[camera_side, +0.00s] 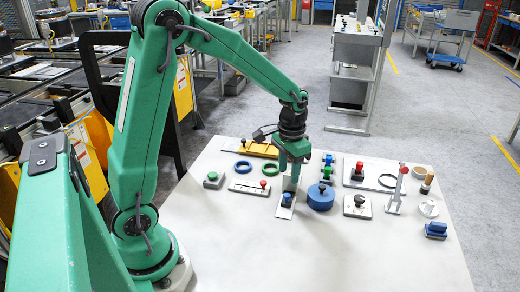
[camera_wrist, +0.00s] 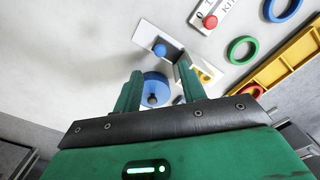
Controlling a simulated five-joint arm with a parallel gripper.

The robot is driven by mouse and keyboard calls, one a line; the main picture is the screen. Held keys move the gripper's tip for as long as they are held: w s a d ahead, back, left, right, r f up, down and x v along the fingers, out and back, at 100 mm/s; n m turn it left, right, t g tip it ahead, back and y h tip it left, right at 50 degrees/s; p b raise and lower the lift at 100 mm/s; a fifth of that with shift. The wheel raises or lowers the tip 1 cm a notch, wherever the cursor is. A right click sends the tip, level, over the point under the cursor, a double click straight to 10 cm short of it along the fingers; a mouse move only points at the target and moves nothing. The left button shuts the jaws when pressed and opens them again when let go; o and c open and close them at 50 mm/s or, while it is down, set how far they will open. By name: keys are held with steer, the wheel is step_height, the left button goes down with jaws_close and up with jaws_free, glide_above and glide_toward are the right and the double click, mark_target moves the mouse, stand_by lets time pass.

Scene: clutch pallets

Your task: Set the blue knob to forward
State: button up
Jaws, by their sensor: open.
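A blue knob (camera_side: 287,198) stands on a narrow pale plate (camera_side: 284,211) at the middle of the white table. In the wrist view the blue knob (camera_wrist: 160,50) shows as a round top on the plate (camera_wrist: 145,33), just beyond the fingertips. My gripper (camera_side: 293,172) points down above and just behind the knob, with its green fingers apart. In the wrist view my gripper (camera_wrist: 158,78) has nothing gripped between its fingers. I see no markings for forward on the plate.
A wide blue cylinder (camera_side: 320,199) with a dark top knob stands close to the right. A black-knob box (camera_side: 357,207) and red lever (camera_side: 397,190) stand right. The front table is clear.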

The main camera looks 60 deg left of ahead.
mark_target(287, 195)
steer(key=shift+f, duration=0.15)
steer(key=shift+f, duration=3.8)
jaws_close()
